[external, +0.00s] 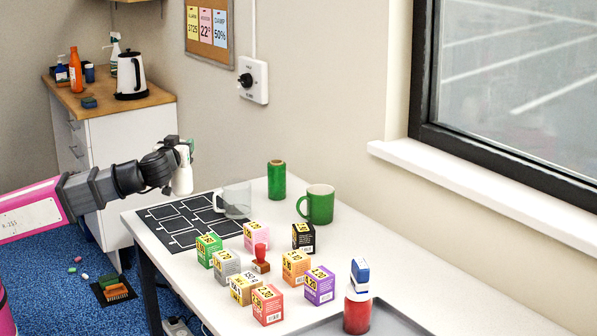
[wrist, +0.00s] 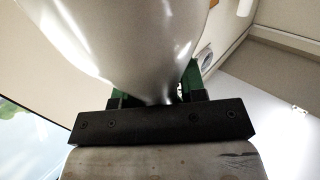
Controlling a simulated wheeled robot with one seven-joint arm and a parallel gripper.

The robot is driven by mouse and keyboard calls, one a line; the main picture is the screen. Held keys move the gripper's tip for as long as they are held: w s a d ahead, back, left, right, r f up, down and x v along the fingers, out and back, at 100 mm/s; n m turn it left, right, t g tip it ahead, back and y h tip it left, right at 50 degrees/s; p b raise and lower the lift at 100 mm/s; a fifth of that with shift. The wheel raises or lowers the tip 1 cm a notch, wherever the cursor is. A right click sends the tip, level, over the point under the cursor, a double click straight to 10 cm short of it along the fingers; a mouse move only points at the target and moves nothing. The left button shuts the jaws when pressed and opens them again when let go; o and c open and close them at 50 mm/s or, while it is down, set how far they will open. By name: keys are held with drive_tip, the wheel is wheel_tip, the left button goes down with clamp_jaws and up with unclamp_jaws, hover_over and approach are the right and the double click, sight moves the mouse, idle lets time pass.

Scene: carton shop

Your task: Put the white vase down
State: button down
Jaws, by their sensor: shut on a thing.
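The white vase (external: 183,179) is held by my gripper (external: 184,149) in the air, over the back left part of the table in the external view. My gripper is shut on the vase near its upper part. In the wrist view the vase (wrist: 130,40) fills the upper middle as a glossy white bulge, just beyond the black gripper body. The green fingers (wrist: 190,82) show partly behind it. The vase's underside looks clear of the table, but the exact height cannot be told.
A black mat with white outlines (external: 172,224) lies on the white table (external: 375,262). A clear mug (external: 235,201), green mug (external: 319,205) and green can (external: 276,180) stand beyond it.

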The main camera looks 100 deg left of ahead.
drive_tip(key=shift+s+a+r, duration=0.2)
drive_tip(key=shift+r, duration=0.05)
drive_tip(key=w+m+t+h, duration=0.3)
drive_tip(key=w+m+t, duration=0.5)
drive_tip(key=w, duration=3.1)
drive_tip(key=w+d+f+n+t, duration=0.1)
drive_tip(key=w+d+f, duration=0.6)
drive_tip(key=w+f, duration=0.2)
drive_tip(key=shift+w+d+f+t, duration=0.25)
drive_tip(key=shift+w+f+t, duration=0.15)
drive_tip(key=shift+f, duration=0.55)
drive_tip(key=c, duration=0.7)
unclamp_jaws()
drive_tip(key=shift+f, duration=0.15)
